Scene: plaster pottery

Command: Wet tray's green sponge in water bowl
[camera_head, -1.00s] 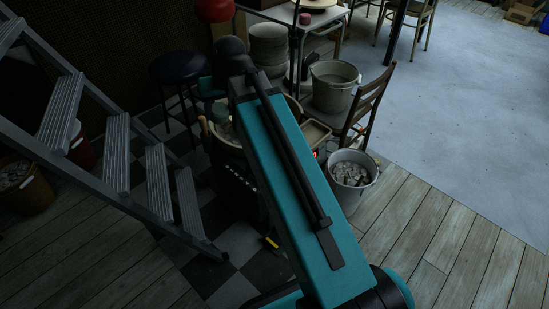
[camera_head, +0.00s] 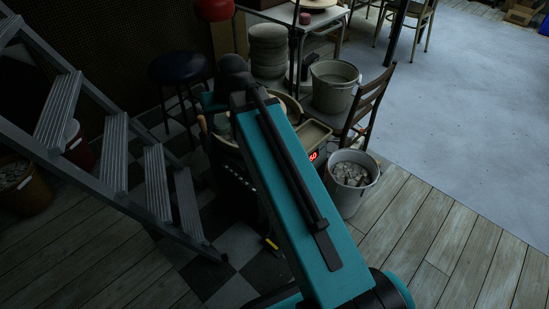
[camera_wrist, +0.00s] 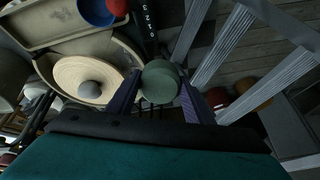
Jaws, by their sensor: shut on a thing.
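In the wrist view, my gripper (camera_wrist: 160,92) is shut on a round green sponge (camera_wrist: 161,78), one finger on each side. The sponge is held in the air beside the pottery wheel's basin. A blue bowl (camera_wrist: 97,11) sits at the top edge of the wrist view, partly cut off, by a beige tray (camera_wrist: 45,28); I cannot see whether it holds water.
The wheel's pale disc (camera_wrist: 75,84) carries a grey ball (camera_wrist: 89,89). A red object (camera_wrist: 119,6) is beside the blue bowl. A stepladder (camera_head: 115,152) stands left of my arm. A chair (camera_head: 368,105) and a filled bucket (camera_head: 352,174) stand to the right.

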